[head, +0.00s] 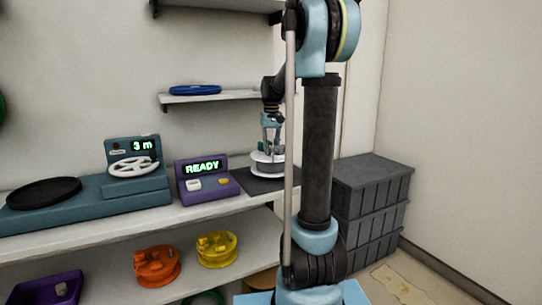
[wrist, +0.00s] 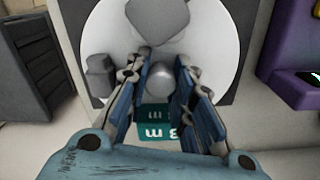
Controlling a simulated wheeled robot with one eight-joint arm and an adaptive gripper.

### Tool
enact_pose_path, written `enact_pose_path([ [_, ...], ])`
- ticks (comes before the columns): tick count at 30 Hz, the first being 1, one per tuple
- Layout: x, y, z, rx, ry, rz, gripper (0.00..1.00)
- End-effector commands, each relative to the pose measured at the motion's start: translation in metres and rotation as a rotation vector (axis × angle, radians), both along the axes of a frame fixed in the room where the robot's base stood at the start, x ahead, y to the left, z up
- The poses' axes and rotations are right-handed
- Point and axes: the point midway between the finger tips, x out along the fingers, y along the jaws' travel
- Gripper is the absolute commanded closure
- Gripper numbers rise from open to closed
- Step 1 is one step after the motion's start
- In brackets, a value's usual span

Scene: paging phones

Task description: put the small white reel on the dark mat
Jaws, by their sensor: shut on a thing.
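The small white reel (head: 266,168) is at the dark mat (head: 250,186), at the right end of the upper shelf. My gripper (head: 272,147) points down from above and is shut on the reel. In the wrist view, the reel's white disc (wrist: 218,45) fills the upper middle. My gripper's fingers (wrist: 162,62) are around its middle, with a grey rounded part between them. The reel looks level and over the mat. I cannot tell whether its underside touches the mat. Part of the mat is hidden under the reel.
A purple box reading READY (head: 203,180) stands just left of the mat. A teal device with a white wheel (head: 134,167) is further left. Orange (head: 157,267) and yellow (head: 217,250) reels are on the lower shelf. Grey crates (head: 369,205) stand on the right. A small shelf holds a blue item (head: 195,90).

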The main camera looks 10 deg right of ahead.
Motion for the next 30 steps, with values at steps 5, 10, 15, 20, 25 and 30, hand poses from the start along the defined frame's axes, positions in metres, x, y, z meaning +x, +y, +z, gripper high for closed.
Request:
enact_pose_path([
  [5,0.001,0.0,-0.021,0.0,0.0,0.001,1.0],
  [10,0.0,0.001,-0.024,0.0,0.0,0.001,1.0],
  [15,0.0,0.001,-0.025,0.0,0.0,0.002,1.0],
  [20,0.0,0.002,-0.025,0.0,0.0,0.002,0.58],
  [25,0.0,0.002,-0.025,0.0,0.0,0.003,0.58],
  [30,0.0,0.002,-0.023,0.0,0.0,0.003,0.58],
])
